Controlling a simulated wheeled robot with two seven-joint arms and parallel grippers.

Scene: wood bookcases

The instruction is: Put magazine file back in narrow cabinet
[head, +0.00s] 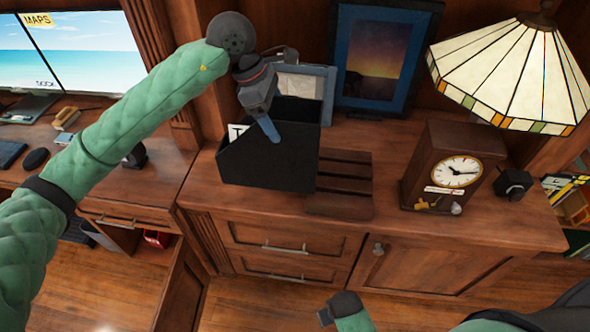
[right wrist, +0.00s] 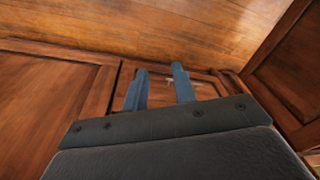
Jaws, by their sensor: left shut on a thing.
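The magazine file (head: 265,160) is a black open-topped box with a white label at its left side. It stands on the wooden cabinet top (head: 375,225) in the head view. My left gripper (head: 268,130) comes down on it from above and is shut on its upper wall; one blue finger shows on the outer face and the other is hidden. My right gripper (right wrist: 160,72) shows two blue fingers apart with nothing between them, in front of wooden cabinet fronts. Its dark end also shows low in the head view (head: 340,306). I cannot tell which compartment is the narrow cabinet.
A slatted wooden stand (head: 340,183) is right beside the file. A clock (head: 452,172), a tiled lamp (head: 515,75) and picture frames (head: 383,58) stand around it. A wooden door panel (head: 184,288) juts out at lower left. Desk with monitor (head: 85,50) at left.

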